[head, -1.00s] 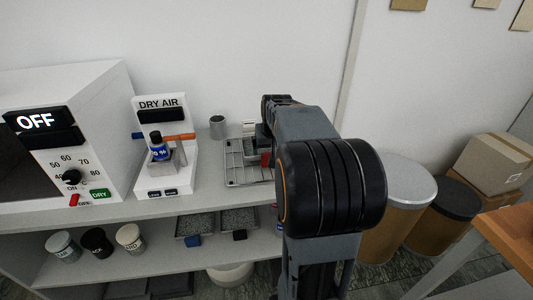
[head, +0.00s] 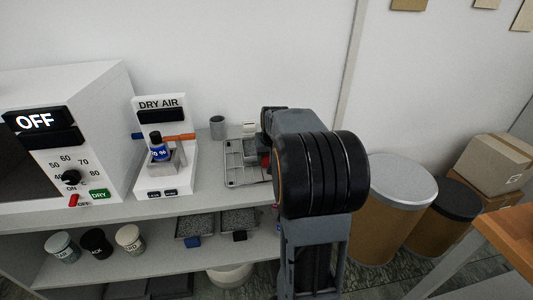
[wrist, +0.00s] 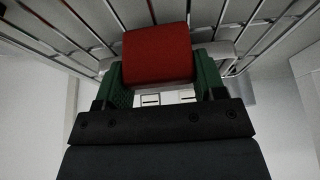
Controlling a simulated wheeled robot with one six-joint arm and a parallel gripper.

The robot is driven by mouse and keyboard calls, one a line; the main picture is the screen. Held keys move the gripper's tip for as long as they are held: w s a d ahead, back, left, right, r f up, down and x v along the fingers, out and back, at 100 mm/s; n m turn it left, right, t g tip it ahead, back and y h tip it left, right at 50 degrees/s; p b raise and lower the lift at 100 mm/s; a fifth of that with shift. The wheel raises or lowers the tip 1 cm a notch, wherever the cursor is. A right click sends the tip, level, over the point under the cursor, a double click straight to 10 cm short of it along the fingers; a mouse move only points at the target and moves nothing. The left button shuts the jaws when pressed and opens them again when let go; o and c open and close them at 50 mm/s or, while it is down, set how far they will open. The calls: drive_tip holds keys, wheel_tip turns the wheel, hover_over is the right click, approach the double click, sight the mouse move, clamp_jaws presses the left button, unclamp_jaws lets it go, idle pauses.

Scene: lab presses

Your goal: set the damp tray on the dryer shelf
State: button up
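In the wrist view a red block-shaped handle (wrist: 158,56) sits between the green fingers of my gripper (wrist: 163,80). Both fingers lie close against its sides, and the gripper looks shut on it. A pale grey edge shows behind the handle; the tray body is mostly hidden. A wire rack (wrist: 62,38) spreads around and behind it. In the head view the rack (head: 232,165) lies on the upper shelf, and a bit of red shows at its right side beside my arm. The white dryer (head: 95,95) at the left reads OFF, with a dark opening at its left.
A DRY AIR stand (head: 158,115) with a blue-labelled bottle stands between dryer and rack. A grey cup (head: 217,128) is behind the rack. The lower shelf holds several jars (head: 97,243) and two granule-filled trays (head: 196,226). Drums (head: 392,215) and boxes stand at right.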

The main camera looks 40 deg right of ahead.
drive_tip(key=c, duration=0.6)
drive_tip(key=shift+o, duration=0.2)
drive_tip(key=shift+r, duration=0.15)
